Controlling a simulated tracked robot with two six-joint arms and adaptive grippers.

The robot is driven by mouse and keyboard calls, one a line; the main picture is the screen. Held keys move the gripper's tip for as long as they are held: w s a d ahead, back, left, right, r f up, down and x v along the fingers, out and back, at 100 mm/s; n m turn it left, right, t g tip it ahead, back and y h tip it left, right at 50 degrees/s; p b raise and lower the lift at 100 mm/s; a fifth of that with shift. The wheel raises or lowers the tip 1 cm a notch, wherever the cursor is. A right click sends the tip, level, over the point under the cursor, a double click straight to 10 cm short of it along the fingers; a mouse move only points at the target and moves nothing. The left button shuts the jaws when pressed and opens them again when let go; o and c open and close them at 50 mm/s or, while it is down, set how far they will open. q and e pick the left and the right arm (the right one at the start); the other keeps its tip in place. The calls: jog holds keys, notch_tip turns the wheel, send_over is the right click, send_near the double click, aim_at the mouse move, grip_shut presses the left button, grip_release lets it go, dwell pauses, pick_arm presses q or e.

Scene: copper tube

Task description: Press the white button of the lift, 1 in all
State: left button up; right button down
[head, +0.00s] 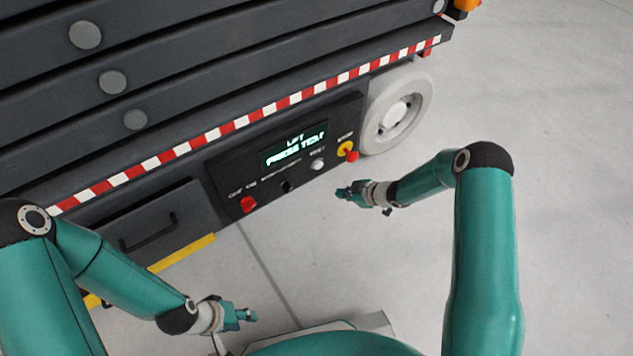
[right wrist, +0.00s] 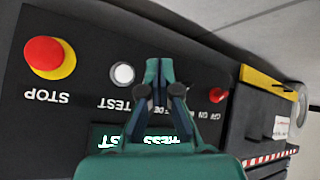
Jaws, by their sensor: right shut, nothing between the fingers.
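The white button (head: 317,164), labelled TEST, sits on the lift's dark control panel (head: 226,178), below the right part of a lit display (head: 296,148) that reads LIFT, PRESS TEST. In the right wrist view, where the panel appears upside down, the white button (right wrist: 122,75) lies left of my fingertips, uncovered. My right gripper (head: 342,193) is shut and empty, in front of the panel and apart from the button. Its fingers (right wrist: 160,68) also show in the right wrist view. My left gripper (head: 250,315) is low in the head view, away from the panel; its finger opening is unclear.
A red-and-yellow STOP button (head: 347,151) sits right of the white button. A red switch (head: 249,204) and a small black switch (head: 286,187) are to its left. A grey wheel (head: 397,108) stands beside the panel. The floor (head: 560,220) at right is clear.

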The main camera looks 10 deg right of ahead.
aim_at(319, 166)
pick_arm(q)
jog(key=shift+f, duration=0.5)
pick_arm(e)
jog(key=shift+w+d+f, duration=0.25)
jog(key=shift+w+f, duration=0.05)
jog(key=shift+f, duration=0.2)
jog(key=shift+w+a, duration=0.1)
pick_arm(q)
jog(key=shift+f+b, duration=0.75)
jog(key=shift+b, duration=0.1)
pick_arm(e)
jog(key=w+a, duration=0.3)
jog(key=w, duration=0.5)
jog(key=shift+w, duration=0.1)
pick_arm(q)
jog(key=shift+f, duration=0.15)
pick_arm(e)
jog(key=shift+w+a+r, duration=0.1)
jog(key=shift+w, duration=0.35)
